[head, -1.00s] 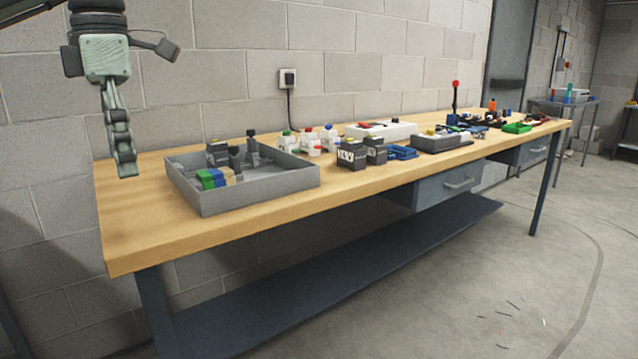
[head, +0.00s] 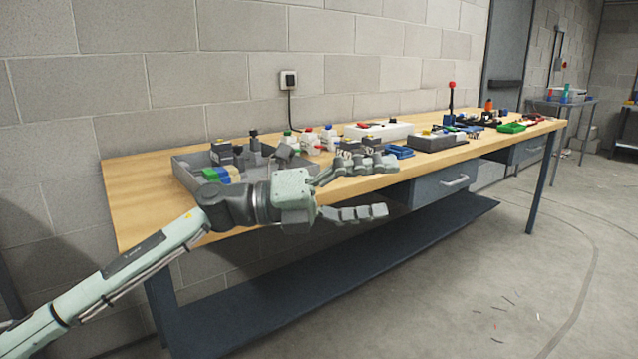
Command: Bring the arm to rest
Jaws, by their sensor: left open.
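My left arm (head: 150,255) comes in from the lower left and reaches to the right in front of the long wooden bench (head: 135,205). My left gripper (head: 387,187) is at its end, in front of the bench's front edge, with its fingers pointing right. The fingers are spread apart and nothing is between them. The gripper and wrist hide part of the grey tray and of the bench edge. My right gripper is not in view.
The grey tray (head: 185,178) on the bench holds blue, green and dark blocks. Small bottles (head: 310,140), a white box (head: 380,130) and a dark grey tray (head: 437,142) stand further right. A drawer (head: 440,185) hangs below the top. The floor (head: 450,280) at right is clear except for small scraps.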

